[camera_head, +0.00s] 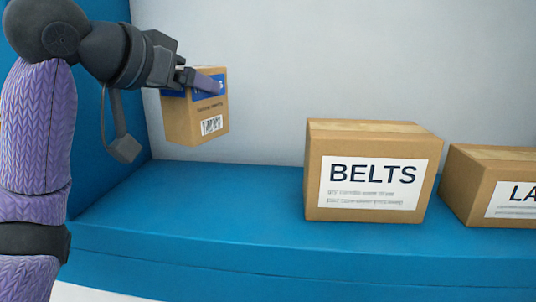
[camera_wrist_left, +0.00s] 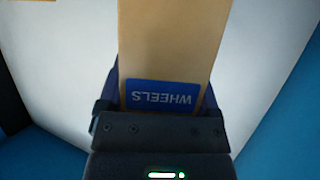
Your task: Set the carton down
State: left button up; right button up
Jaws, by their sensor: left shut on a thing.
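A small brown carton (camera_head: 197,118) with a blue label and a barcode hangs in the air at the upper left of the head view. My left gripper (camera_head: 205,82) is shut on it near its top. In the left wrist view the carton (camera_wrist_left: 172,40) stands between the two fingers, and its blue label reads WHEELS upside down. The blue shelf (camera_head: 200,195) lies below the carton, with a clear gap between them. My right gripper is not in view.
A large brown box labelled BELTS (camera_head: 365,170) stands on the shelf right of centre. Another brown box, its label starting LA (camera_head: 475,185), stands at the right edge. The shelf's left part is bare. A blue side wall (camera_head: 125,140) and a pale back wall (camera_head: 350,60) close it in.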

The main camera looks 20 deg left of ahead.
aim_at(175, 109)
pick_arm(q)
jog(key=f, duration=0.4)
jog(key=shift+s, duration=0.4)
jog(key=f, duration=0.5)
jog(key=shift+w, duration=0.35)
jog(key=shift+s, duration=0.15)
jog(key=shift+f, duration=0.1)
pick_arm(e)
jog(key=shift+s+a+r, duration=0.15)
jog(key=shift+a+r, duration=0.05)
pick_arm(q)
jog(key=shift+w+f, duration=0.1)
jog(key=shift+w, duration=0.1)
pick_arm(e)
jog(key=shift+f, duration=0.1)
pick_arm(q)
jog(key=o, duration=1.3)
jog(key=shift+s, duration=0.1)
jog(key=shift+o, duration=0.2)
jog(key=shift+s+r, duration=0.2)
jog(key=shift+s, duration=0.1)
jog(key=b+v, duration=0.2)
jog(key=v, duration=0.9)
jog(key=shift+s+b, duration=0.15)
jog(key=shift+b, duration=0.25)
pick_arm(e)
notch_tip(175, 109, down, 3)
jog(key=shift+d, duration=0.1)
